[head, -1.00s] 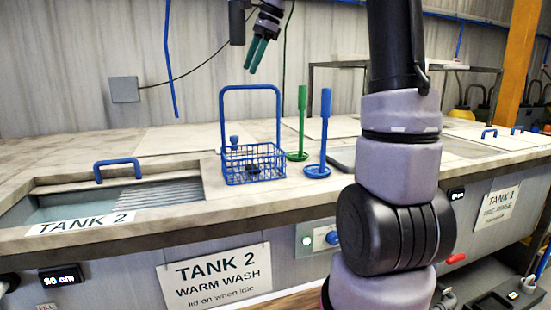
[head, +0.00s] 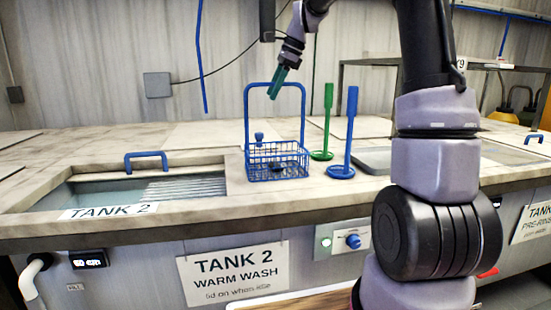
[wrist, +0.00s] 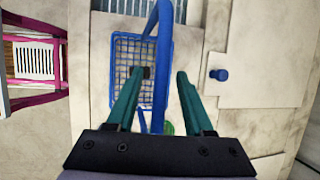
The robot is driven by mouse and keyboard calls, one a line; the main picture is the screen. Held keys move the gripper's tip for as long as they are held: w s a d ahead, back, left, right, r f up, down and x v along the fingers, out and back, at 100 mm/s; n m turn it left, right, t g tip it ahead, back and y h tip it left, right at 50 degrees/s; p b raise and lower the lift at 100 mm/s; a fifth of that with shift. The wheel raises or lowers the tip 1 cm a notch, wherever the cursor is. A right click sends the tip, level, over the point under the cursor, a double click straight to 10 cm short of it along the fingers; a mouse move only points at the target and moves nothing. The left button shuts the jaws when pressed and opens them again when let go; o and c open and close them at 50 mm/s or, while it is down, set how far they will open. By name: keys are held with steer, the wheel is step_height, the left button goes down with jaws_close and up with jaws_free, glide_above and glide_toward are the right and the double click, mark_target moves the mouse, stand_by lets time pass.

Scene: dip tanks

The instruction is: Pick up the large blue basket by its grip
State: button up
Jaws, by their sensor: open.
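The large blue wire basket (head: 277,162) stands upright on the counter, right of the Tank 2 opening, with a few dark items inside. Its tall arched grip (head: 304,115) rises above it. My gripper (head: 275,93) points down at the grip's top bar, its teal fingers open and overlapping the bar in the head view. In the wrist view, the grip (wrist: 163,60) runs between the two spread fingers of my gripper (wrist: 158,72), with the basket mesh (wrist: 128,48) below. Whether the fingertips reach past the bar is hard to tell. Nothing is held.
A green paddle (head: 328,115) and a blue paddle (head: 350,125) stand upright right of the basket. A blue knob (head: 259,137) is behind it. The Tank 2 opening (head: 110,190) with a blue handle (head: 146,157) is left. A magenta frame (wrist: 62,60) shows in the wrist view.

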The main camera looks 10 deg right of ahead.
steer(key=shift+x, duration=0.75)
steer(key=shift+f, duration=0.2)
steer(key=shift+c, duration=0.4)
jaws_close()
stand_by(1.1)
